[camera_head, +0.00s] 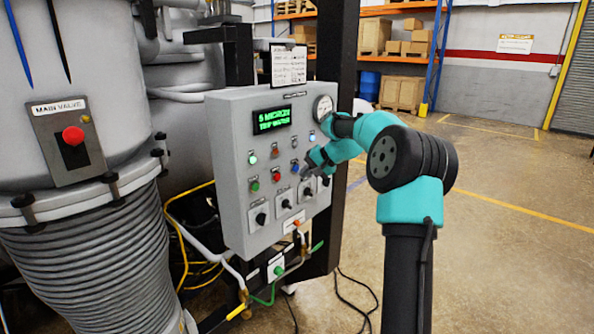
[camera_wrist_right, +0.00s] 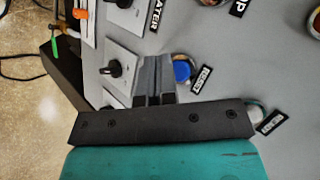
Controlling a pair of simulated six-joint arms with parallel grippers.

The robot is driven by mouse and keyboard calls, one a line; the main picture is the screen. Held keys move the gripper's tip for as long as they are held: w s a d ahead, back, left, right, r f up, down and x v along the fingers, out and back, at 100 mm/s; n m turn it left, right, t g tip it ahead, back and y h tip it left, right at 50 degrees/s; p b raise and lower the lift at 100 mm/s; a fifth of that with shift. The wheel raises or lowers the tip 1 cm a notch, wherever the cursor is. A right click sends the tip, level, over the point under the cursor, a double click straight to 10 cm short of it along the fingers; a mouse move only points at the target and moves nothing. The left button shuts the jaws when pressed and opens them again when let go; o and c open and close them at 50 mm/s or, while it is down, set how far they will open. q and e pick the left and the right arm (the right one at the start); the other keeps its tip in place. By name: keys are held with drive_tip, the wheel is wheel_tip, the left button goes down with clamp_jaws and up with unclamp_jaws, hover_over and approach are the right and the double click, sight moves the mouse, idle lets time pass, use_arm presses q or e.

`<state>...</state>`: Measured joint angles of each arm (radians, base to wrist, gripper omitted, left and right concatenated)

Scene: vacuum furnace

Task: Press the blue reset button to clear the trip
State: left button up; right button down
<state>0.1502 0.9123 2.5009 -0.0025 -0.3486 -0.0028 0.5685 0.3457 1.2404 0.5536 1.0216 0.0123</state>
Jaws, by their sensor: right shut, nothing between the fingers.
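The blue reset button (camera_head: 295,168) is on the front of the grey control panel (camera_head: 232,130), in the right column of buttons. In the right wrist view the blue button (camera_wrist_right: 182,71) shows beside a RESET label (camera_wrist_right: 201,80). My right gripper (camera_head: 308,171) is at the panel's right side, close to the button. In the wrist view the right gripper (camera_wrist_right: 153,70) is shut and empty, its fingertips just left of the blue button. I cannot tell whether they touch the panel. A green-lit display (camera_head: 272,119) on the panel shows a line starting "TRIP". My left gripper is out of view.
Black rotary knobs (camera_head: 286,204) line the panel's lower part, with red and green buttons above. A round gauge (camera_head: 323,108) sits at its top right. A main valve box (camera_head: 69,140) with a red button is on the vessel at left. Open floor lies to the right.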

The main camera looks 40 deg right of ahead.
drive_tip(key=shift+w, duration=0.15)
drive_tip(key=shift+w, duration=0.25)
drive_tip(key=shift+w, duration=0.4)
idle(0.9)
drive_tip(key=shift+s, duration=0.8)
drive_tip(key=s, duration=0.5)
drive_tip(key=shift+d, duration=0.2)
idle(0.4)
idle(0.5)
